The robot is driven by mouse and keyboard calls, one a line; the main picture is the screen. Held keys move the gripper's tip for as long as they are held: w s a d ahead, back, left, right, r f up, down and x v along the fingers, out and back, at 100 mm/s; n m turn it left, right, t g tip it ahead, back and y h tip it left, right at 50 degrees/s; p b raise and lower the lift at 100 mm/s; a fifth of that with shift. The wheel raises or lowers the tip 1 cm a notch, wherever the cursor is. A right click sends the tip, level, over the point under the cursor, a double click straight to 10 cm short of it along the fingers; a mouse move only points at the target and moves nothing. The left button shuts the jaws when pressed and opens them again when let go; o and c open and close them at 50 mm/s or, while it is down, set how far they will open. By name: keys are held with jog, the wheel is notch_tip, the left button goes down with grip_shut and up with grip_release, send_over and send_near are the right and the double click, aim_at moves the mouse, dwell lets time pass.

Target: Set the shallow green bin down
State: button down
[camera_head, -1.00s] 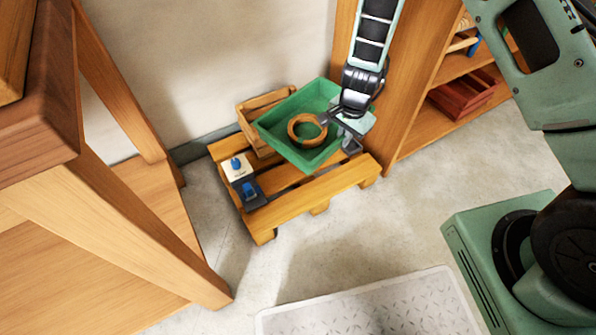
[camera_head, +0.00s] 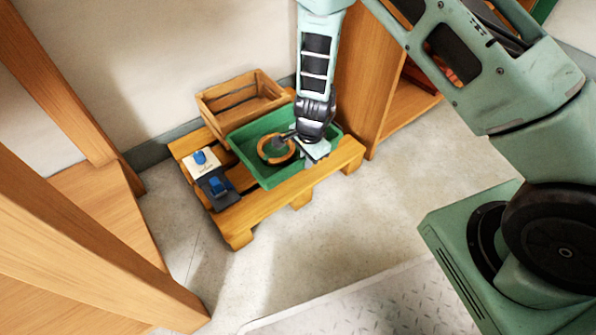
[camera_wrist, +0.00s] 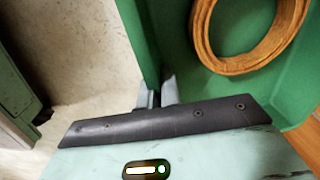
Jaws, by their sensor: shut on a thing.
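The shallow green bin (camera_head: 243,152) is low at the wooden pallet (camera_head: 282,193), in front of a slatted crate. It looks nearly level. The head view does not show clearly whether its underside touches the slats. A brown wooden ring (camera_head: 264,153) lies inside the bin. My gripper (camera_wrist: 156,96) is shut on the rim of the bin, with its fingers on either side of the green wall (camera_wrist: 143,45) in the wrist view. The ring also shows there (camera_wrist: 200,35). My wrist hides the bin's right part in the head view.
The slatted wooden crate (camera_head: 214,105) stands at the pallet's back. A white block with a blue top (camera_head: 203,165) and a dark block with a blue part (camera_head: 216,188) sit at the pallet's left end. A wooden shelf unit (camera_head: 362,85) stands right. Floor in front is clear.

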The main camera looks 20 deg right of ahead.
notch_tip(320, 180, down, 7)
jog(key=b, duration=0.4)
jog(key=shift+r, duration=0.15)
jog(key=c, duration=2)
grip_release()
jog(key=o, duration=0.4)
